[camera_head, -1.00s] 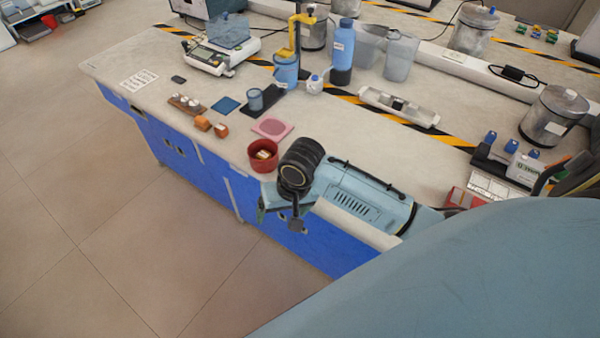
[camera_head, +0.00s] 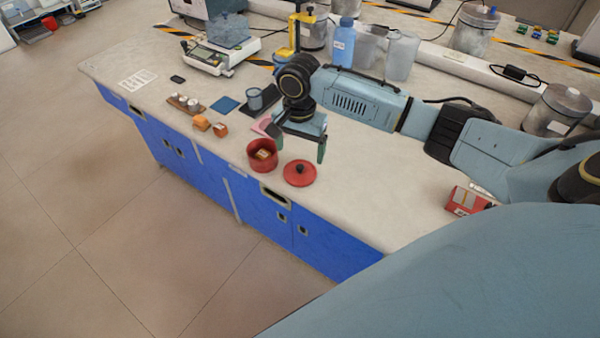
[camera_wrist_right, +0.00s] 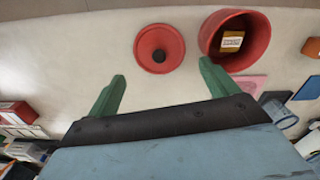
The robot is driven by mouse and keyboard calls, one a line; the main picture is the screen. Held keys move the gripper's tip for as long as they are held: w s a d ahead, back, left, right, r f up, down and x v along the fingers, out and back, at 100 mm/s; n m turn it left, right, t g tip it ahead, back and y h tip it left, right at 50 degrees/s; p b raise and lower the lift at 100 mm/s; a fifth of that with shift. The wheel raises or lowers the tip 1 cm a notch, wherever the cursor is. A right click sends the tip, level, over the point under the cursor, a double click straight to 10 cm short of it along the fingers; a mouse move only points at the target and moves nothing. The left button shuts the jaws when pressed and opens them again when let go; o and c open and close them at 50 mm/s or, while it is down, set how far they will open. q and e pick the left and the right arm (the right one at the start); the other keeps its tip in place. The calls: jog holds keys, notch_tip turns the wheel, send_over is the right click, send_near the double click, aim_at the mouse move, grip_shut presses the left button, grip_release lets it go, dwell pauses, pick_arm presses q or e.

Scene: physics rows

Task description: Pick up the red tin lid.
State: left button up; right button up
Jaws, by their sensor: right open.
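The red tin lid (camera_head: 300,173) lies flat on the bench near its front edge, with a dark round knob on top. It also shows in the right wrist view (camera_wrist_right: 159,48), beyond the fingertips and between their lines. The open red tin (camera_head: 262,155) stands just left of the lid, with a small labelled yellow-brown item inside; the wrist view shows this tin (camera_wrist_right: 234,38) too. My right gripper (camera_head: 301,154) is open and empty above the bench, behind the lid and not touching it. Its green fingers (camera_wrist_right: 162,88) are spread wide. My left gripper is not in view.
A pink mat (camera_head: 262,125) lies behind the tin, partly hidden by my gripper. Orange blocks (camera_head: 201,122) and a grey-blue cup (camera_head: 254,98) stand to the left. A red box (camera_head: 468,200) is at the right. The bench right of the lid is clear.

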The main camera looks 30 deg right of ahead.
aim_at(300, 166)
notch_tip(300, 166, down, 7)
jog(key=shift+s+r+b, duration=0.1)
jog(key=shift+r+b, duration=0.05)
jog(key=shift+b, duration=0.55)
jog(key=shift+r, duration=0.1)
jog(key=c, duration=0.6)
